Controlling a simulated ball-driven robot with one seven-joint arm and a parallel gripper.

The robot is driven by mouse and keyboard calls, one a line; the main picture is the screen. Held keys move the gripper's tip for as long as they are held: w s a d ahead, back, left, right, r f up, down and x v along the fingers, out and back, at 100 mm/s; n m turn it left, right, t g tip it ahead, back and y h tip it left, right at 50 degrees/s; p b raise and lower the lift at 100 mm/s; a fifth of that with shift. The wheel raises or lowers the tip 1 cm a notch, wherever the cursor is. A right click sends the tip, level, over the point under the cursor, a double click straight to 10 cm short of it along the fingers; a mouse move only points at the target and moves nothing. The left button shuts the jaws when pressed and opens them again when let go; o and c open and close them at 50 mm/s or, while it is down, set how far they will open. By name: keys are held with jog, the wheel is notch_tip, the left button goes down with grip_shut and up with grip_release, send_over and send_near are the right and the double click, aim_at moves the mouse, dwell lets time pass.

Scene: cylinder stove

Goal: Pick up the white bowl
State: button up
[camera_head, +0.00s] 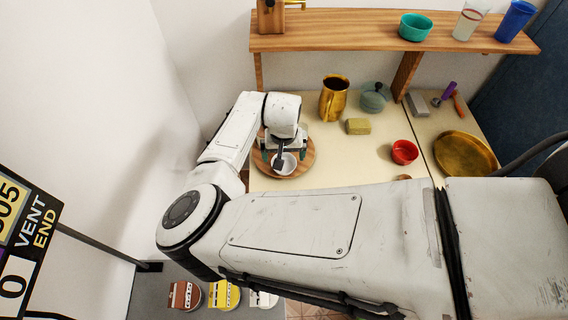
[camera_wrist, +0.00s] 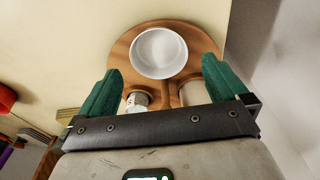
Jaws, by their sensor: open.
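The white bowl (camera_head: 286,166) rests on a round wooden board (camera_head: 306,160) at the left of the counter. In the head view my gripper (camera_head: 282,152) is just above the board and hides part of the bowl. In the wrist view the bowl (camera_wrist: 158,53) lies whole on the board (camera_wrist: 203,38), just ahead of the two green fingers. My gripper (camera_wrist: 162,78) is spread wide, with nothing between its fingers. The height between the fingertips and the bowl is hard to tell.
Two small objects (camera_wrist: 138,99) stand on the board close to the gripper, partly hidden. A gold jug (camera_head: 333,99), a yellow-green sponge (camera_head: 358,126) and a red bowl (camera_head: 404,152) stand to the right. A wooden shelf (camera_head: 340,30) runs above the back. A wall is close on the left.

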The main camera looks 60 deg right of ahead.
jog(key=shift+w+d+f+p, duration=0.15)
jog(key=shift+f+p, duration=0.1)
jog(key=shift+f, duration=1.05)
jog(key=shift+d+f+p, duration=0.15)
jog(key=shift+f+p, duration=0.1)
jog(key=shift+f, duration=1.05)
jog(key=shift+c, duration=0.4)
jog(key=c, duration=0.9)
